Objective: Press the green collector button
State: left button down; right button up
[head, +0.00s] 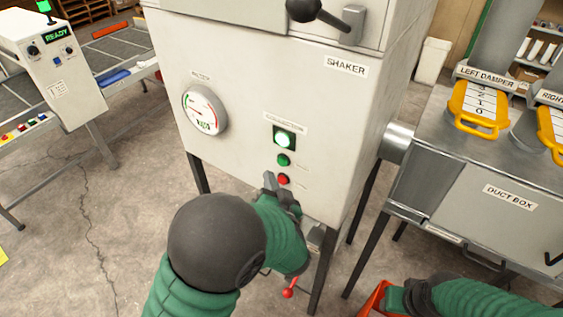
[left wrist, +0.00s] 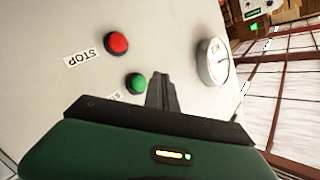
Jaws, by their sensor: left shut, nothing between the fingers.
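The green collector button (head: 283,160) sits on the white shaker cabinet's front (head: 240,85), below a lit green lamp (head: 284,140) and above a red button (head: 284,179). My left gripper (head: 270,180) is shut and empty in front of the panel, a little lower and left of the green button. In the left wrist view, the green button (left wrist: 135,83) is just left of the shut fingertips (left wrist: 160,78), and I cannot tell if they touch the panel. The red button (left wrist: 116,43), labelled STOP, is farther up. My right gripper is not clearly visible.
A round gauge (head: 204,110) is on the cabinet's left. A duct box (head: 480,190) with yellow damper handles (head: 478,108) stands at right. A READY console (head: 55,65) stands at left. A red-tipped lever (head: 288,292) hangs below the cabinet.

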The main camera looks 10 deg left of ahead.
pick_arm(q)
jog(key=shift+s+a, duration=0.2)
jog(key=shift+s, duration=0.4)
jog(key=shift+s+a, duration=0.2)
jog(key=shift+s, duration=0.35)
jog(key=s+d+f+g+h+b, duration=0.1)
jog(key=s+d+f+g+h, duration=0.2)
jog(key=f+h, duration=0.35)
jog(key=s+a+f+g, duration=0.2)
jog(key=s+g, duration=0.1)
jog(key=s, duration=0.2)
jog(key=s+a+f+n+g, duration=0.1)
jog(key=s+a+g, duration=0.1)
jog(key=s, duration=0.4)
jog(key=s+a+f+n+g+b, duration=0.1)
jog(key=s+a+f+g, duration=0.1)
jog(key=s+g, duration=0.2)
jog(key=shift+s+f, duration=0.35)
jog(key=shift+s, duration=0.6)
jog(key=shift+a+h, duration=0.25)
